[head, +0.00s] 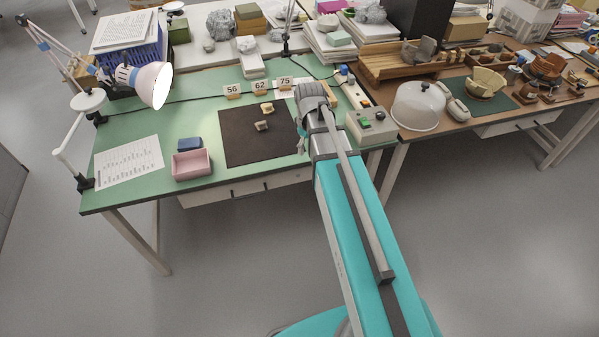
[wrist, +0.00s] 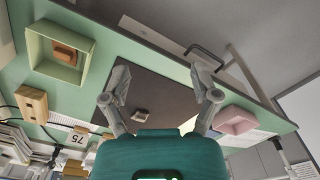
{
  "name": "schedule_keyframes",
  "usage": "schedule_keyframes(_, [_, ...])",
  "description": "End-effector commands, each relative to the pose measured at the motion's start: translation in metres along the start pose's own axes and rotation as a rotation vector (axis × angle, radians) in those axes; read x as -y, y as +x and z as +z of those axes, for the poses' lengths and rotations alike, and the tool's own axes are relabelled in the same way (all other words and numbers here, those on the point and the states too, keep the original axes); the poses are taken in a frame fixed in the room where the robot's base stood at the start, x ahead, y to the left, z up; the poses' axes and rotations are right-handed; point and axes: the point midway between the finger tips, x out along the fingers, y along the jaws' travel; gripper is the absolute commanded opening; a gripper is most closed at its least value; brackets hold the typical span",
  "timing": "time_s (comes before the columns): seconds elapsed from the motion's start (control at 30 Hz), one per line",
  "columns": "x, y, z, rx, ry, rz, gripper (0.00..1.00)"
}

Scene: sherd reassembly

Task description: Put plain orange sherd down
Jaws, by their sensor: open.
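An orange-brown piece (wrist: 64,52), which looks like the plain orange sherd, lies inside a light green tray (wrist: 38,44) at the upper left of the wrist view. My gripper (wrist: 158,82) has its two fingers spread wide over the dark mat (wrist: 165,100), with nothing between the tips. The orange piece is apart from the fingers. In the head view the green tray and the orange piece do not show; my arm covers that part of the table. My gripper is mostly hidden there too.
A pink tray (head: 192,165) and blue box (head: 190,144) stand left. A control box (head: 372,126) is right.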

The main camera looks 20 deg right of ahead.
Motion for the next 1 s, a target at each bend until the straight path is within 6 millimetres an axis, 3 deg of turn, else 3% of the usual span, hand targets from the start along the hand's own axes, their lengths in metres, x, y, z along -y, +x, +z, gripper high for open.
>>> schedule_keyframes(0.03, [0.018, 0.0, 0.01, 0.001, 0.061, 0.001, 0.78])
schedule_keyframes(0.2, [0.059, 0.0, 0.029, 0.002, 0.289, 0.003, 0.78])
schedule_keyframes(0.4, [0.091, 0.0, 0.046, 0.002, 0.496, 0.006, 0.78])
schedule_keyframes(0.6, [0.102, 0.001, 0.052, 0.002, 0.585, 0.007, 0.78])
schedule_keyframes(1.0, [0.102, -0.003, 0.051, 0.002, 0.592, 0.007, 0.78])
